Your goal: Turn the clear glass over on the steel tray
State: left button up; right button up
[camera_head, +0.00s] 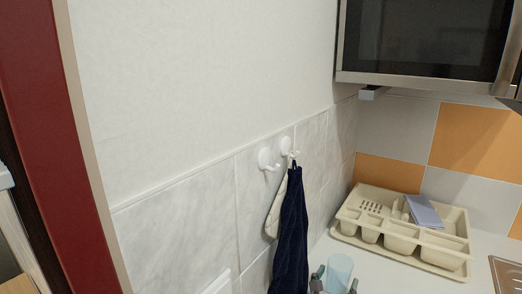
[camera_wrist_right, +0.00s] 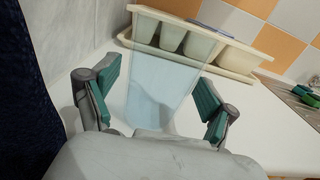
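The clear glass (camera_head: 339,270) is light blue and see-through, at the bottom of the head view on the white counter; its lower part is cut off. In the right wrist view the glass (camera_wrist_right: 168,70) lies between my fingers, its wide end away from the palm. My right gripper (camera_head: 334,284) is open around the glass. Its green-padded fingers (camera_wrist_right: 157,95) show gaps to the glass on both sides. A steel tray-like surface (camera_head: 507,274) is at the lower right edge, partly cut off; it also shows in the wrist view (camera_wrist_right: 290,95). My left gripper is out of view.
A beige cutlery tray (camera_head: 403,240) with a blue-grey item (camera_head: 423,211) stands behind the glass. A dark blue cloth (camera_head: 291,235) hangs from white wall hooks (camera_head: 267,159) at left. A microwave (camera_head: 430,40) is above. White counter (camera_head: 400,278) is clear between glass and steel.

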jog(key=c, duration=0.8)
jog(key=shift+r, duration=0.1)
jog(key=shift+c, duration=0.2)
notch_tip(320, 180, up, 9)
jog(key=p, duration=0.6)
